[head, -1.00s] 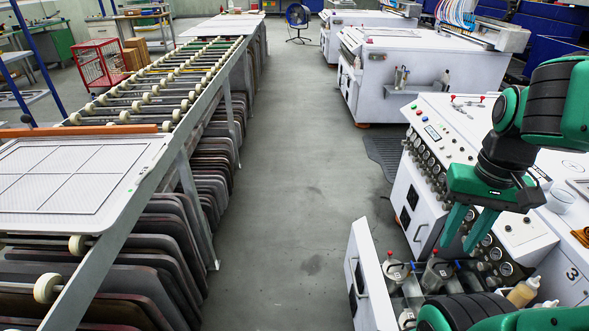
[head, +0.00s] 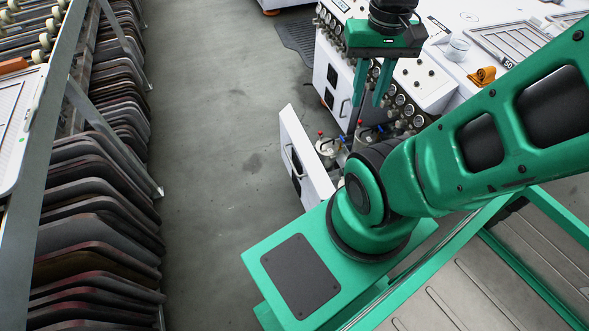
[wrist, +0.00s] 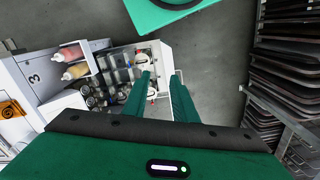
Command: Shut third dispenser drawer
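The open white drawer (head: 306,160) juts out from the dispenser cabinet; its front panel has a bar handle (head: 291,160) facing left. Bottles (head: 328,149) with red tops stand inside it. In the wrist view the drawer front (wrist: 162,52) lies beyond my fingers. My gripper (head: 366,116) points down with its two fingers apart and nothing seen between them. It appears above the drawer's inner part, on the cabinet side of the front panel. I cannot tell its exact height. My arm hides the drawer's near side in the head view.
The white cabinet (head: 333,75) carries gauges and knobs behind my gripper. A rack of dark plates (head: 90,235) stands left. The grey aisle floor (head: 215,130) is clear.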

